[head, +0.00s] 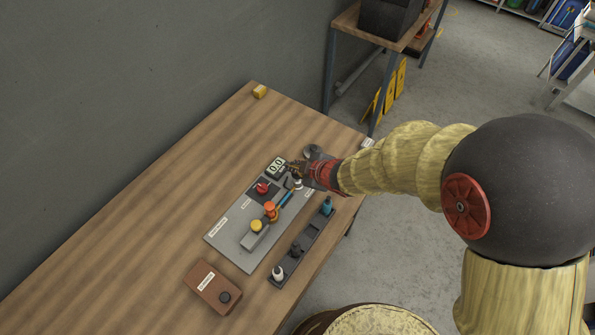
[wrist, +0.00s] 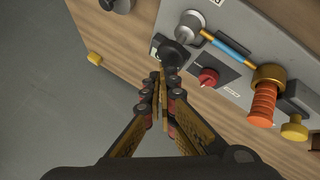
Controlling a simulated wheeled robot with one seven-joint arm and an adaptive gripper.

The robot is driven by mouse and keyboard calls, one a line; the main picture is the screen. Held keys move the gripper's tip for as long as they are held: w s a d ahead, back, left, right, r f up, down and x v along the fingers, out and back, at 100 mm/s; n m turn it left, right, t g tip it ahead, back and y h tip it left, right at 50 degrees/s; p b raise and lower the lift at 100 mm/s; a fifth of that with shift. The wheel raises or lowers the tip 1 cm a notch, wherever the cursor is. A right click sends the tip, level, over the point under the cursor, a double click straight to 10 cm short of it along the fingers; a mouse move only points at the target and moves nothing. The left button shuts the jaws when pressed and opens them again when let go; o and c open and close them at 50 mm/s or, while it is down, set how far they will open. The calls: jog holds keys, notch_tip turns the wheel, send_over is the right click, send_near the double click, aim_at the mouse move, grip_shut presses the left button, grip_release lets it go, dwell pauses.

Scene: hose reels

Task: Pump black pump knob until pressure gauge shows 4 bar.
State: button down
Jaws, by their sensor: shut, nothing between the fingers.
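The pressure gauge (head: 276,167) is a small display at the far end of a grey panel (head: 222,233), and it reads 0.0. In the wrist view a round black knob (wrist: 174,53), which looks like the pump knob, stands on the panel just beyond my fingertips. I cannot tell whether they touch it. In the head view my gripper hides this knob. My gripper (head: 293,169) is shut and empty, low over the far right part of the panel; it also shows in the wrist view (wrist: 161,76).
The panel also bears a red knob (head: 263,187), an orange handle (head: 270,210), a yellow knob (head: 256,225) and a blue tube (head: 286,198). A dark tray (head: 312,235) with bottles lies alongside. A brown box (head: 208,287) with a black knob lies nearer.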

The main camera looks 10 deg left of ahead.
jog(key=shift+f+b, duration=1.1)
jog(key=shift+f, duration=0.3)
dwell(1.1)
jog(key=shift+r, duration=0.15)
jog(key=shift+r+p, duration=1.65)
jog(key=shift+p, duration=0.05)
notch_tip(320, 180, up, 5)
jog(key=p, duration=0.4)
jog(key=shift+p, duration=0.4)
dwell(2.0)
jog(key=r+p, duration=0.1)
jog(key=p, duration=0.3)
jog(key=s+r+p, duration=0.1)
jog(key=p, duration=0.4)
jog(key=r+p, duration=0.1)
jog(key=p, duration=0.3)
jog(key=shift+s+d+r+m+g+p, duration=0.25)
jog(key=shift+d+r+m+g+p, duration=0.05)
jog(key=shift+d+m+g+p, duration=0.1)
